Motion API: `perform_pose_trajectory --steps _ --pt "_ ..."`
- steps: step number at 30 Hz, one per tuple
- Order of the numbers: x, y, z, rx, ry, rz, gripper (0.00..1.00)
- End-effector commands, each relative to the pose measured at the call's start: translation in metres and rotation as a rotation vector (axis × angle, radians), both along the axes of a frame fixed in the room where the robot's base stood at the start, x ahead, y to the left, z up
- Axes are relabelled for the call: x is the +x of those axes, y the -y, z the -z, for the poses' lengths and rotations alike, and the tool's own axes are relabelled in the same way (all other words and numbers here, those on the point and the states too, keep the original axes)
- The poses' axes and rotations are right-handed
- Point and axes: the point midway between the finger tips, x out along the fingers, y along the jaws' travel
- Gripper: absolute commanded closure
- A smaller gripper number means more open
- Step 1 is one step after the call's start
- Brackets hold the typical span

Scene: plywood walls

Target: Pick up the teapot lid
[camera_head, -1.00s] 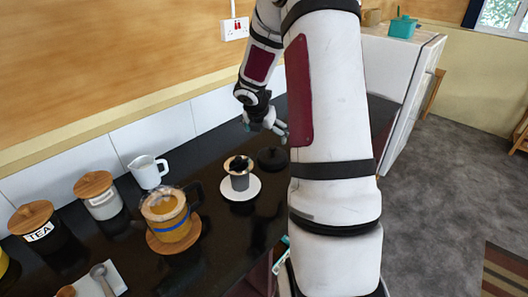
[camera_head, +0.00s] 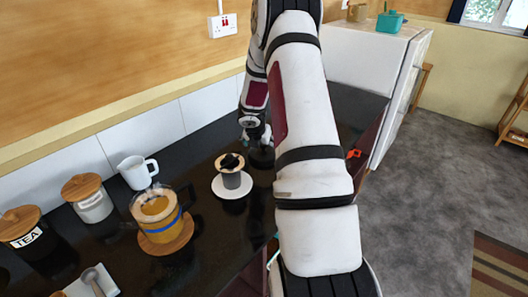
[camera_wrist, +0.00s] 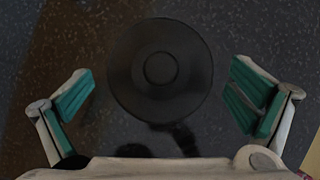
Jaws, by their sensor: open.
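The black round teapot lid (camera_wrist: 160,98) with its small central knob lies in the upper middle of the wrist view. It also shows in the head view (camera_head: 262,159) as a dark disc on the black counter, partly hidden by my gripper. My gripper (camera_wrist: 162,95) is open, with its teal-padded fingers apart on the left and right of the lid. No contact with the lid is visible. In the head view my gripper (camera_head: 257,138) is low over the lid, beyond my own arm. Its height above the lid is hard to judge.
A glass vessel of amber liquid (camera_head: 158,222), a white jug (camera_head: 137,172) and wooden-lidded jars stand further left. The tiled wall (camera_head: 150,130) runs behind the counter.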

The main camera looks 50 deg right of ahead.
Motion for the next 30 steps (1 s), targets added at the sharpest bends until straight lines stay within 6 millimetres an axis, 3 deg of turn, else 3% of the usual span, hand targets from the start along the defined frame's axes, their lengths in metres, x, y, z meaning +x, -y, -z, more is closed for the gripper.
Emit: perform_pose_trajectory --steps 6,14,19,30 --pt "0.004 0.01 0.019 0.0 0.0 -0.001 0.0" --pt "0.004 0.011 0.021 -0.001 0.0 0.0 0.0" --pt "0.004 0.011 0.021 -0.001 0.0 0.0 0.34" --pt "0.005 0.011 0.019 -0.001 0.0 0.0 0.35"
